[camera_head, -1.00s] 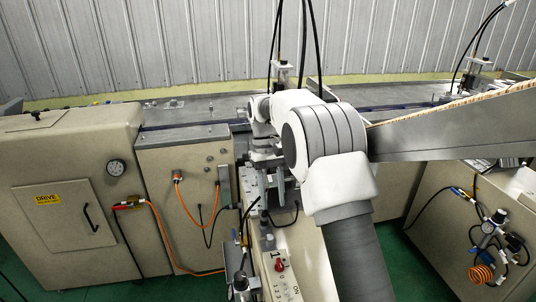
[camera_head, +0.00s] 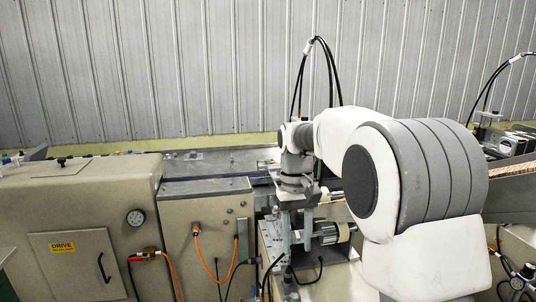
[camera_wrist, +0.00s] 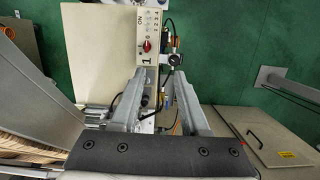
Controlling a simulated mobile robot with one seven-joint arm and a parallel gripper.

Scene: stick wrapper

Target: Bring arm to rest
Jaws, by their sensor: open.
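My gripper (camera_wrist: 159,76) shows in the wrist view with its two grey fingers apart and nothing between them. It points down over the machine, above a cream control panel (camera_wrist: 118,32) with a red knob. In the head view my white and grey arm reaches in from the lower right and bends down at the wrist.
A cream drive cabinet (camera_head: 140,250) with a gauge stands at the left. A conveyor bed (camera_head: 215,160) runs along the back before a corrugated wall (camera_head: 150,70). Black cables arch above the wrist. Green floor (camera_wrist: 230,45) is open beside the panel in the wrist view.

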